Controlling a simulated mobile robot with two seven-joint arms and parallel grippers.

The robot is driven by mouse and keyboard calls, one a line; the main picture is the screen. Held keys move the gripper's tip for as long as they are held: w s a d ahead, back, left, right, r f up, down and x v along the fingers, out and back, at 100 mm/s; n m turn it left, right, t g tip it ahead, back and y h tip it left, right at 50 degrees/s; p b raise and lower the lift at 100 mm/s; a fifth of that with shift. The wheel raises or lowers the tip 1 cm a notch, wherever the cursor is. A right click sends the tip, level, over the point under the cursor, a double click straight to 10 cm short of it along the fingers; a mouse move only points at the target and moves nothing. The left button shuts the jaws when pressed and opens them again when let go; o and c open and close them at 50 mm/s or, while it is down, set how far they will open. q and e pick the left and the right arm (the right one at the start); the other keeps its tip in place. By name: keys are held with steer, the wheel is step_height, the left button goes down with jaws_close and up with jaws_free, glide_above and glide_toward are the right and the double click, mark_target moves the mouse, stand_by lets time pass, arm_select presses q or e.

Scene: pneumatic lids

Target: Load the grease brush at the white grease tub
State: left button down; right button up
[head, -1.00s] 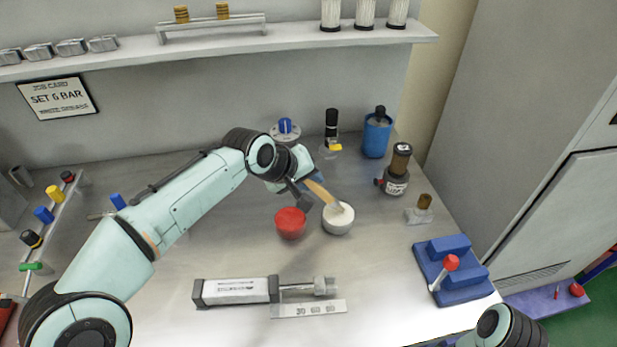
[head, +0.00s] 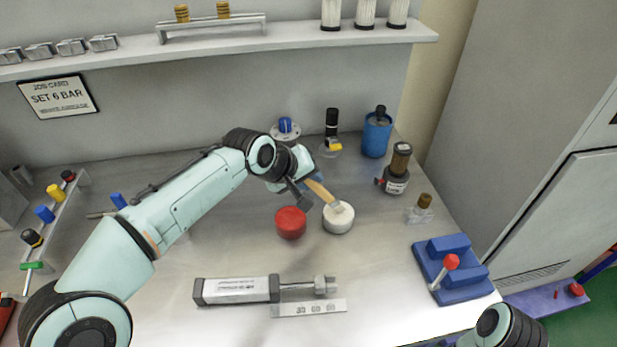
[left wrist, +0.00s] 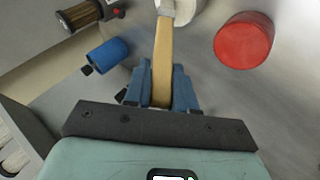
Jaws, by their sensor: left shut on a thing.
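The white grease tub (head: 338,220) stands on the bench right of the middle, beside a red tub (head: 291,223). My left gripper (head: 305,187) is shut on the wooden handle of the grease brush (head: 321,192). The brush slants down to the right, and its pale head lies at the top of the white tub; I cannot tell how deep it sits. In the left wrist view the handle (left wrist: 162,62) runs between the blue fingers, and the white tub (left wrist: 188,10) is cut off at the top edge. My right gripper is not in view.
A pneumatic cylinder (head: 237,290) and a marked strip (head: 308,308) lie in front. A blue block with a red-knobbed lever (head: 451,265) stands at right. A blue cup (head: 376,137) and a brown-topped bottle (head: 397,170) stand behind. Valves line the left.

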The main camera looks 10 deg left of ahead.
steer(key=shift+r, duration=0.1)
arm_select(q)
step_height(320, 180, up, 7)
steer(key=p, duration=0.5)
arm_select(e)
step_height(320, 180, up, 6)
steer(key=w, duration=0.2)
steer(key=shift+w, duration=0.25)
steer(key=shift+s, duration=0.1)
